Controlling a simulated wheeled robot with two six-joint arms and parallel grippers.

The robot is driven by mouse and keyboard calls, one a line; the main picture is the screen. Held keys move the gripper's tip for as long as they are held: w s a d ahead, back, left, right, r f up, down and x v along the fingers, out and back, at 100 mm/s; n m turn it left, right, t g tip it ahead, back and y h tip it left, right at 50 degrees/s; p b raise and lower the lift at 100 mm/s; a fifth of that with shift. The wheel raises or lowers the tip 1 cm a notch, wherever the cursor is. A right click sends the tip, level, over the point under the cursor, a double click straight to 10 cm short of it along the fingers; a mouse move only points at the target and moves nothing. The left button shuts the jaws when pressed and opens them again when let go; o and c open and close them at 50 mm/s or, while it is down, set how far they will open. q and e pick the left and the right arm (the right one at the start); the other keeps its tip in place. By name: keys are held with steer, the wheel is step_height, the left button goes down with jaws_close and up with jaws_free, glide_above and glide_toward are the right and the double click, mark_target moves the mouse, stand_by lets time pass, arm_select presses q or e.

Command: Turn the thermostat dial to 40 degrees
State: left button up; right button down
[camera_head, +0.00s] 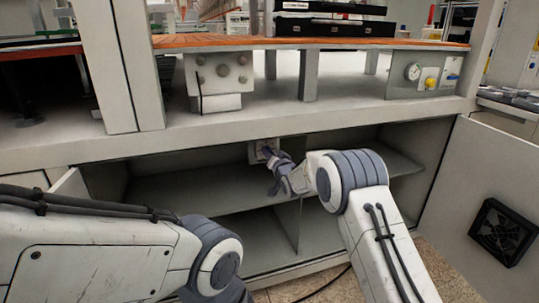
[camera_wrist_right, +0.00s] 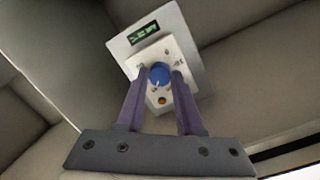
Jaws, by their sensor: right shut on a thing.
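The thermostat (camera_head: 257,151) is a small pale panel on the back wall inside the open cabinet. In the right wrist view the thermostat (camera_wrist_right: 196,62) shows a dark display with green characters too small to read, and an orange button below the dial. The blue round dial (camera_wrist_right: 159,75) sits at its middle. My right gripper (camera_head: 270,156) reaches into the cabinet at the thermostat. In the wrist view its two fingers (camera_wrist_right: 160,82) are closed on either side of the blue dial. My left arm enters at lower left; its gripper is out of view.
The cabinet has a shelf (camera_head: 215,190) and a vertical divider (camera_head: 288,225) below it. An open door with a black fan (camera_head: 502,232) stands at right. Above are an orange-topped bench (camera_head: 300,43), a knob panel (camera_head: 220,75) and a gauge panel (camera_head: 424,76).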

steer(key=c, duration=0.6)
jaws_free()
steer(key=shift+o, duration=0.2)
steer(key=shift+s, duration=0.1)
steer(key=p+v, duration=0.1)
steer(key=v, duration=0.9)
steer(key=shift+s, duration=0.15)
